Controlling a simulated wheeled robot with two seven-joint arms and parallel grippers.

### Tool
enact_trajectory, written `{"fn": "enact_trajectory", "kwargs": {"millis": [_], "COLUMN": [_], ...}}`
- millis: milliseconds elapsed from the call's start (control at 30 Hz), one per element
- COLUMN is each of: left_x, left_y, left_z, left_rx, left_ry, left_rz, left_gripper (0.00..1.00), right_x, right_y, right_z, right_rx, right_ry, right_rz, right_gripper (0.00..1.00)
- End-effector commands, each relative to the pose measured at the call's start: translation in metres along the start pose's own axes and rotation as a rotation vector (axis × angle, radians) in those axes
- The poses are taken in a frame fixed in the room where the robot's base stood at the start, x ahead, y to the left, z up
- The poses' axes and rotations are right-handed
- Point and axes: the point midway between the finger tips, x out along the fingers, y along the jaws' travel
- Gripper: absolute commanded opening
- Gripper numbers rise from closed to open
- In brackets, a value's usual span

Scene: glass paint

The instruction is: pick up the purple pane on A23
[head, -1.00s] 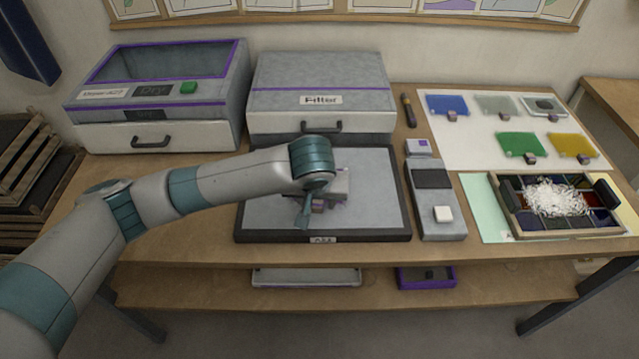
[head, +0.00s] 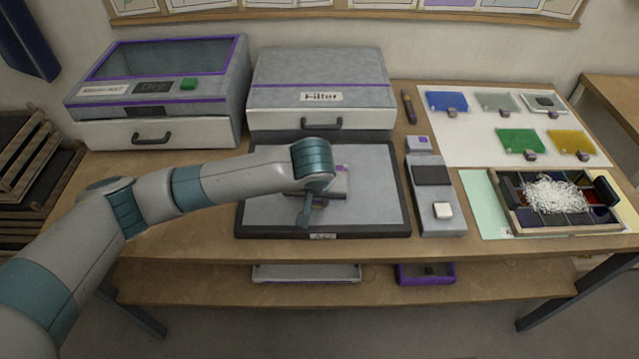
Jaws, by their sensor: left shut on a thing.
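The tray marked A23 (head: 375,215) is a grey flat surface with a dark frame, in the front middle of the bench. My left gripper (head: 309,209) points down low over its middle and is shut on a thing. That thing is most likely the purple pane, but my wrist and fingers hide nearly all of it, so its outline cannot be made out. My right gripper is not in view.
The filter box (head: 320,85) stands behind the tray, and the dryer box (head: 160,95) behind left. A grey scale-like device (head: 437,200) is close on the right. Coloured panes, such as the green pane (head: 520,141), stand on a white sheet; a crate (head: 515,225) holds white shreds.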

Motion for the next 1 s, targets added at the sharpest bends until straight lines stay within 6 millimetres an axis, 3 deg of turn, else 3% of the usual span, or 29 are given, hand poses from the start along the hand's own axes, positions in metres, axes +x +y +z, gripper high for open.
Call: {"fn": "enact_trajectory", "kwargs": {"millis": [367,600,667,733,833,1000], "left_x": [-0.009,-0.039,-0.045,-0.054,-0.067,-0.088], "left_y": [0.001,0.002,0.016,0.029,0.048,0.077], "left_z": [-0.004,-0.016,-0.014,-0.013,-0.013,-0.011], "left_rx": [0.000,0.000,0.003,0.004,0.003,0.002], "left_ry": [0.002,0.003,0.001,0.002,0.002,0.001], "left_rz": [0.002,0.004,0.006,0.006,0.005,0.005], "left_gripper": [0.00,0.00,0.00,0.00,0.00,0.00], "right_x": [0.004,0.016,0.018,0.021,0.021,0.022], "right_y": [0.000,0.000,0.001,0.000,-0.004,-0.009], "right_z": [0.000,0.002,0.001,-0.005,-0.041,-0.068], "right_rx": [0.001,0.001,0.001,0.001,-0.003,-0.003], "right_ry": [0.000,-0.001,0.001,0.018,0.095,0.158], "right_rz": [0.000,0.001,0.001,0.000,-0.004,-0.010], "right_gripper": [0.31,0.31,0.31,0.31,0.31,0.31]}}
